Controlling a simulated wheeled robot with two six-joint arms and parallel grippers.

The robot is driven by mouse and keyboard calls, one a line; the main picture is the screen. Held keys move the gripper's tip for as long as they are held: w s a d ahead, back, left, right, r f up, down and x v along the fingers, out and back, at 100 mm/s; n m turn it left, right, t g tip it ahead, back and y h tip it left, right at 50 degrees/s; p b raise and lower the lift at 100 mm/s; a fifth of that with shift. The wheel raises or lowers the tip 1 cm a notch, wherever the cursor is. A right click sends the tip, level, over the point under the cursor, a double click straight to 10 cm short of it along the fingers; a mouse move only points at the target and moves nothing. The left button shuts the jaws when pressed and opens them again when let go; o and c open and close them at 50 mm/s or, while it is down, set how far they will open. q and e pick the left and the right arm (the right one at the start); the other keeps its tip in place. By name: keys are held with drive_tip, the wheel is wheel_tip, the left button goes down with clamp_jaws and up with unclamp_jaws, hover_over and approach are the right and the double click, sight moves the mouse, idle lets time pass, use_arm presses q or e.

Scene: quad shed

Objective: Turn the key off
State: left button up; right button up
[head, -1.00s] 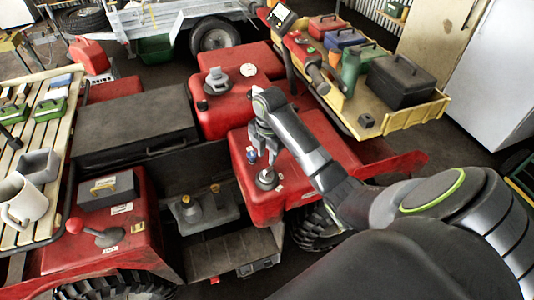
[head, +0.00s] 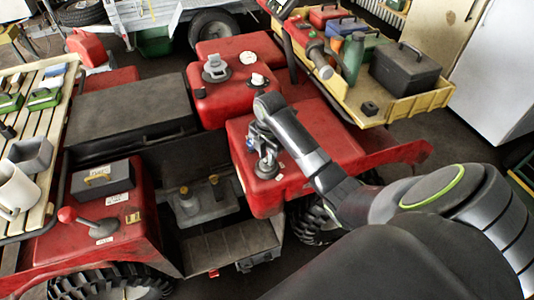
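The key switch (head: 266,171) is a round grey base on the red body panel of the quad, in the middle of the head view. My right gripper (head: 265,156) points down right over it, and its fingertips overlap the switch in the picture. The fingers hide the key itself, so I cannot tell how it is turned or whether the fingers grip it. A small blue part (head: 250,144) sits on the panel just left of the fingers. My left gripper is not in view.
A red tank (head: 233,100) with a grey cap stands behind the gripper. A yellow tray (head: 405,105) with toolboxes and a green bottle is at the upper right. A red-knobbed lever (head: 90,224) and a slatted rack (head: 45,130) are at the left.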

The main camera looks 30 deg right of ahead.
clamp_jaws()
